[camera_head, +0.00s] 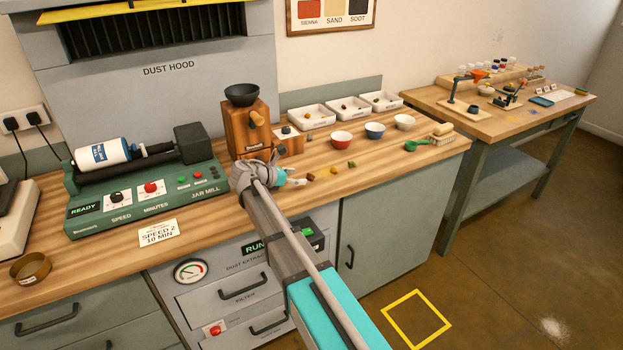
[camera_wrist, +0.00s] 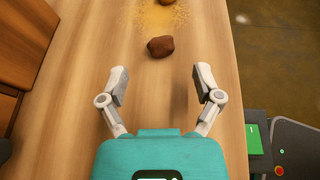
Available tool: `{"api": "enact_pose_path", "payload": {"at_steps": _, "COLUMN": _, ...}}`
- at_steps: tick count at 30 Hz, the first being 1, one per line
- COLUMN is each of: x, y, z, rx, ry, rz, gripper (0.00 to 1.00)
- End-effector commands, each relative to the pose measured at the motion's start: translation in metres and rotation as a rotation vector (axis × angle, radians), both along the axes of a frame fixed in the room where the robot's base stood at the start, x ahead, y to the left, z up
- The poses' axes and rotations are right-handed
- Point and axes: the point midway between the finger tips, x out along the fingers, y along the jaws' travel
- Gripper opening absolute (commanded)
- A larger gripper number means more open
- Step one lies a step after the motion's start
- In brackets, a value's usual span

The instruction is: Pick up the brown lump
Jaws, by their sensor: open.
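The brown lump (camera_wrist: 160,46) lies on the wooden bench top in the wrist view, just beyond my fingertips and roughly centred between them. In the head view a small brown lump (camera_head: 310,177) shows just beyond the tip of my gripper (camera_head: 296,181). In the wrist view my gripper (camera_wrist: 160,84) is open, its two grey fingers wide apart with bare wood between them. It is not touching the lump. Part of another lump (camera_wrist: 159,3) shows at the top edge of the wrist view.
An ochre lump (camera_head: 334,170) and another small lump (camera_head: 351,164) lie beyond the brown one. Yellow powder (camera_wrist: 165,18) is scattered on the wood. A wooden grinder (camera_head: 250,125) stands to the left.

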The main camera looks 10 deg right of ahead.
Motion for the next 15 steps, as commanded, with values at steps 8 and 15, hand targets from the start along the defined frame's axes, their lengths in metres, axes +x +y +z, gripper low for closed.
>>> {"api": "enact_pose_path", "payload": {"at_steps": 8, "x": 0.002, "y": -0.005, "z": -0.002, "rx": 0.0, "ry": 0.0, "rz": -0.001, "gripper": 0.83}}
{"api": "enact_pose_path", "payload": {"at_steps": 15, "x": 0.011, "y": -0.027, "z": -0.008, "rx": 0.001, "ry": -0.001, "rz": -0.002, "gripper": 0.83}}
